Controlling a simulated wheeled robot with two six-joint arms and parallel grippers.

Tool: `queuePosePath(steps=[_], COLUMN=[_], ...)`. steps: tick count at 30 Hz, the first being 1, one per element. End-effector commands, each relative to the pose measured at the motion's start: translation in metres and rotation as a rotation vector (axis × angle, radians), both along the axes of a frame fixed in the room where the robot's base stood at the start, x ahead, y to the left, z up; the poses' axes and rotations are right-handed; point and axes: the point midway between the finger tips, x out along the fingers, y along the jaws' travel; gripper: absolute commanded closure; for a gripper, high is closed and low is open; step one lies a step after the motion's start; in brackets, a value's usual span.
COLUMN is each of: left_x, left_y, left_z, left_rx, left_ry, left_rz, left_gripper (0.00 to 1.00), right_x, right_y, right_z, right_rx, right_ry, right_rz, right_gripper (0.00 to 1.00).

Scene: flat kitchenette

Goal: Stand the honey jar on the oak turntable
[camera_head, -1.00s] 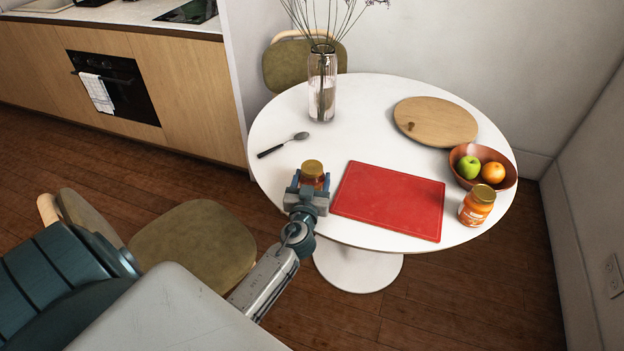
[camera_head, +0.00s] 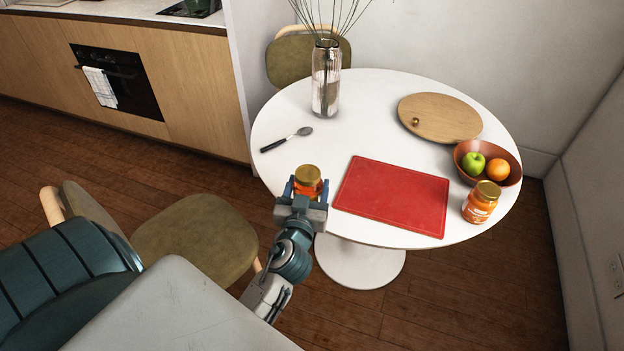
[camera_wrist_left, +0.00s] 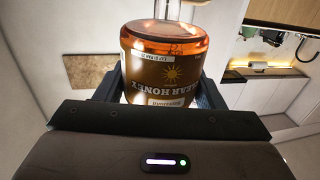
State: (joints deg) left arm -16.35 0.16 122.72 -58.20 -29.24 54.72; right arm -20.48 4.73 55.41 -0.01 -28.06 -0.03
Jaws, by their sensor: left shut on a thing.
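The honey jar (camera_head: 307,181) has a gold lid and amber contents. My left gripper (camera_head: 306,188) is shut on it at the table's near left edge, left of the red board. In the left wrist view the jar (camera_wrist_left: 165,70) sits between the fingers, its "CLEAR HONEY" label appearing upside down. I cannot tell whether the jar touches the table. The oak turntable (camera_head: 440,118) is a round wooden disc at the far right of the table, with a small round brown thing (camera_head: 415,121) on its left part. My right gripper is not in view.
White table surface is clear between vase, board and turntable.

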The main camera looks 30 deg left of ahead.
Motion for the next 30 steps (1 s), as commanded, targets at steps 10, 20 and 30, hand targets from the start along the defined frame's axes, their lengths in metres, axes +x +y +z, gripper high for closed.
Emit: queuePosePath(steps=[10, 20, 30], left_x=[-0.035, -0.034, -0.034], left_y=[-0.016, -0.039, -0.08], left_z=[0.021, 0.008, 0.004], left_rx=[0.0, -0.003, -0.004], left_ry=[-0.003, 0.0, -0.006], left_rz=[0.0, -0.103, -0.287], left_gripper=[0.83, 0.83, 0.83], right_x=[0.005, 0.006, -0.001], right_y=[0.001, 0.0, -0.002], right_z=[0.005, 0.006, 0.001], right_rx=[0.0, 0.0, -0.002], right_ry=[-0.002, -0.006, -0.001], right_rz=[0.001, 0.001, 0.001], right_gripper=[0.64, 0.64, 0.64])
